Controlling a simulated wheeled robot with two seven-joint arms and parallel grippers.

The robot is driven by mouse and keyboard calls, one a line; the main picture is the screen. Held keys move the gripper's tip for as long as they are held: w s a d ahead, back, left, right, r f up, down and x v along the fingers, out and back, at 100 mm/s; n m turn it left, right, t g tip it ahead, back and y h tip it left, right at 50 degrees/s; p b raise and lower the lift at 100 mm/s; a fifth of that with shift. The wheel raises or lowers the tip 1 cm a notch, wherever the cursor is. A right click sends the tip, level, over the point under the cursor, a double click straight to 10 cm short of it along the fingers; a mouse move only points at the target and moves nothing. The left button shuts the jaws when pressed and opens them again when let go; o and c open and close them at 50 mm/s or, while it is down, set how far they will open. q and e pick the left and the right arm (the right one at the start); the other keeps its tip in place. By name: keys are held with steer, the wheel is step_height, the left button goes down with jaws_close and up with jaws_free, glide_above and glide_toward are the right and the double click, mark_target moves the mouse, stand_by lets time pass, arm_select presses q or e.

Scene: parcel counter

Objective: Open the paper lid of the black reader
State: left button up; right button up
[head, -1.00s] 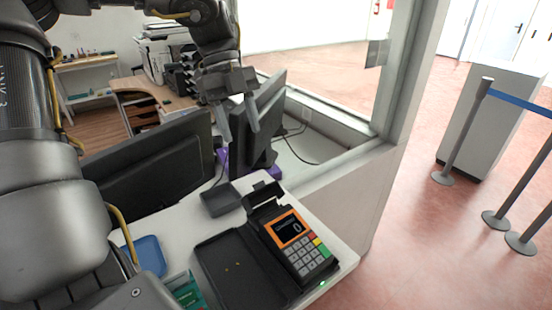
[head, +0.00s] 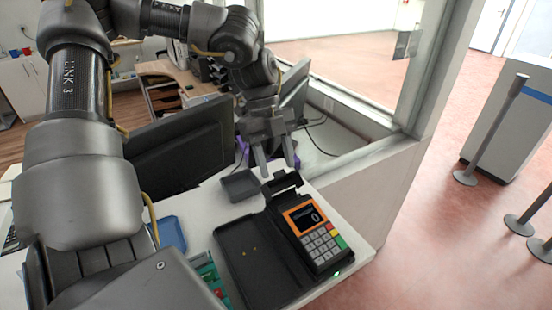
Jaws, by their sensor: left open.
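The black reader (head: 319,242) lies on the white counter, with an orange-framed screen reading 0 and a keypad. Its black paper lid (head: 282,184) is at the reader's far end and looks tilted up, with a gap under it. My left gripper (head: 277,167) is open and points down. Its two fingertips are just above and behind the lid in the picture; I cannot tell whether they touch it. My right gripper is not in view.
A blue tray (head: 172,234) and a green item (head: 208,272) are further left. Monitors (head: 180,150) and a window frame (head: 420,90) stand behind. The counter ends right of the reader.

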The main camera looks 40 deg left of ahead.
arm_select(q)
steer(key=c, duration=1)
steer(key=a+h, duration=0.1)
steer(key=a+f+h, duration=0.1)
steer(key=a+g+h+b, duration=0.1)
steer(key=h, duration=0.1)
steer(key=shift+w+f, duration=0.35)
steer(key=shift+w, duration=0.05)
steer(key=shift+a+h, duration=0.15)
steer(key=shift+h, duration=0.35)
steer(key=o, duration=0.7)
steer(key=shift+c, duration=0.2)
steer(key=o, duration=0.3)
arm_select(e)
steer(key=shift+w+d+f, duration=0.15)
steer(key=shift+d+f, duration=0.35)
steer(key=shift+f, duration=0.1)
arm_select(q)
steer(key=shift+o, duration=0.2)
steer(key=shift+r, duration=0.1)
